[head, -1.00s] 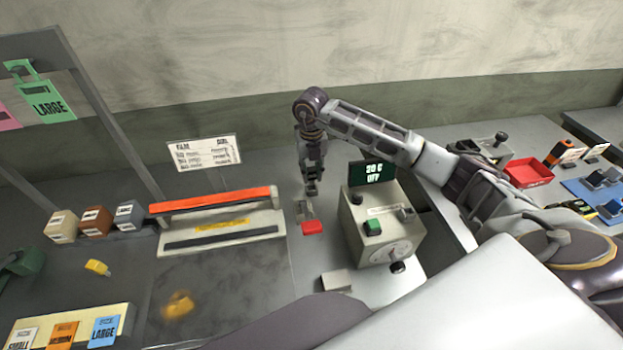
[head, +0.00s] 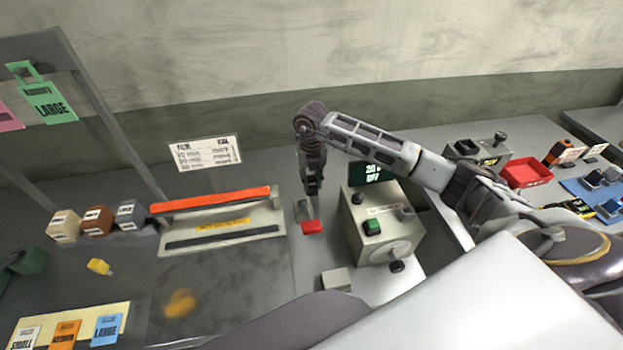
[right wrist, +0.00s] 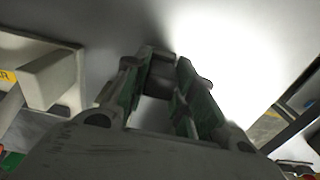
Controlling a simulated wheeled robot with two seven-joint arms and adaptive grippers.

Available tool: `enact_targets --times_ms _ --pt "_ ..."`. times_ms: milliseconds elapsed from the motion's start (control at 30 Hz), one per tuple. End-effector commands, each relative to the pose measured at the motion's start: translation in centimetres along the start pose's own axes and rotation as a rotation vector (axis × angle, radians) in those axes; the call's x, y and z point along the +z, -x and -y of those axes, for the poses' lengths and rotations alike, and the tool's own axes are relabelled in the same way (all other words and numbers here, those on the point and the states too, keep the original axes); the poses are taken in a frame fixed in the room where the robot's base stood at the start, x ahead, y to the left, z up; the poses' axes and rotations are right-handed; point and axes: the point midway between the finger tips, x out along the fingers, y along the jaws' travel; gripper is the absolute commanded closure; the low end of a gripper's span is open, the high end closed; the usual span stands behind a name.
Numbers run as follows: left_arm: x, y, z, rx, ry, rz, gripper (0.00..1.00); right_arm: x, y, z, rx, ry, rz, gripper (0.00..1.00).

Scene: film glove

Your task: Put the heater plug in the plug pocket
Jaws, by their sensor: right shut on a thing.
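My right gripper (head: 312,208) points down beside the control box, just above and behind a small red piece (head: 312,227) on the bench. In the right wrist view its fingers (right wrist: 160,80) are shut on a dark grey block (right wrist: 160,72), which I take for the heater plug. The block is hard to make out in the head view. The control box (head: 378,225) has a green button, a dial and a dark display (head: 372,173), partly covered by my arm. I cannot tell which part is the plug pocket. My left gripper is not in view.
An orange-topped sealing bar (head: 215,200) stands left of the gripper, with a white card (head: 205,153) behind it. A small grey block (head: 336,279) sits in front of the control box. A red tray (head: 525,173) is at the right. The bench between bar and box is narrow.

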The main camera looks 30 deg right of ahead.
Motion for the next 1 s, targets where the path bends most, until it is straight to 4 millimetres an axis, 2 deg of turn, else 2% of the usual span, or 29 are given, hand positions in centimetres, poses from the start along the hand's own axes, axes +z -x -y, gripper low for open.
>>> enact_targets --times_ms 100,133,300,767,1000 --pt "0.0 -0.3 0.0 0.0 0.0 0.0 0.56 0.0 -0.3 0.0 0.0 0.0 0.0 0.97" --pt "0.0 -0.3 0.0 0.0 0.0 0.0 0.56 0.0 -0.3 0.0 0.0 0.0 0.0 0.73" --pt "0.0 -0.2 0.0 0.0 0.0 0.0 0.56 0.0 -0.2 0.0 0.0 0.0 0.0 0.52" --pt "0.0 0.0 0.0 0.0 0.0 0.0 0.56 0.0 0.0 0.0 0.0 0.0 0.0 0.52" --pt "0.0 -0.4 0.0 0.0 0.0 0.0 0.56 0.1 1.9 0.0 0.001 0.0 0.003 0.52"
